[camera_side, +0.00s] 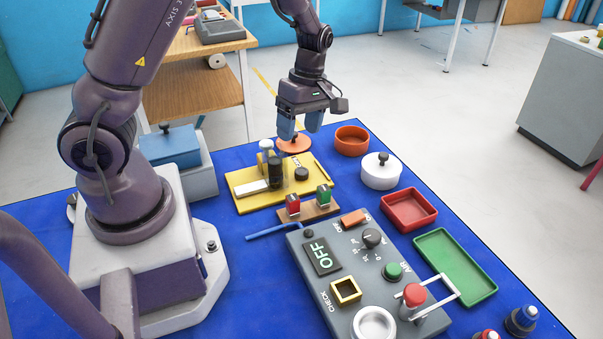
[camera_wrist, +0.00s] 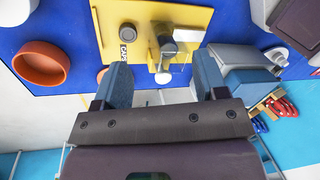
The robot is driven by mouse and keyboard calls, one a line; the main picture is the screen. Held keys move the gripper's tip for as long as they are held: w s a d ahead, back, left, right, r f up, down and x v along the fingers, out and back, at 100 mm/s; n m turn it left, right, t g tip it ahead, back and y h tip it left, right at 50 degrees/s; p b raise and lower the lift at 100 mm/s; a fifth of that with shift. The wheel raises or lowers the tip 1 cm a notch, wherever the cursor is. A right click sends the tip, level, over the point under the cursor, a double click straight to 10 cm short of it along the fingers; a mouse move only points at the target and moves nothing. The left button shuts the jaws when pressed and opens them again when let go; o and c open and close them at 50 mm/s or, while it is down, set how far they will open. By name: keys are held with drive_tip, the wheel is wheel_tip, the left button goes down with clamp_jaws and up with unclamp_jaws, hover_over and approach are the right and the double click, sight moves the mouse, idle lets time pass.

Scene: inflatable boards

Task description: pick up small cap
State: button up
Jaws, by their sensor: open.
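The yellow board (camera_side: 250,204) marked CAPS lies on the blue table and also shows in the wrist view (camera_wrist: 190,18). I cannot tell for certain which piece is the small cap. My gripper (camera_side: 300,128) is open and empty above the board's far edge, pointing down. In the wrist view its blue fingers (camera_wrist: 162,72) stand wide apart.
An orange lid (camera_side: 294,144) with a black knob lies beneath my gripper. An orange bowl (camera_side: 352,141) and a white lidded pot (camera_side: 380,172) stand to the right. A small stand with red and green blocks (camera_side: 309,211) and a grey control panel (camera_side: 345,285) lie nearer the camera.

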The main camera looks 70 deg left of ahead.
drive_tip(key=w+a+f+n, duration=0.2)
drive_tip(key=a+n, duration=0.1)
drive_tip(key=n, duration=1.1)
hover_over(302, 171)
drive_tip(key=shift+y, duration=0.4)
drive_tip(key=f, duration=0.7)
drive_tip(key=shift+w+f, duration=0.2)
drive_tip(key=shift+s+f, duration=0.1)
drive_tip(key=shift+f, duration=2.6)
drive_tip(key=c, duration=1)
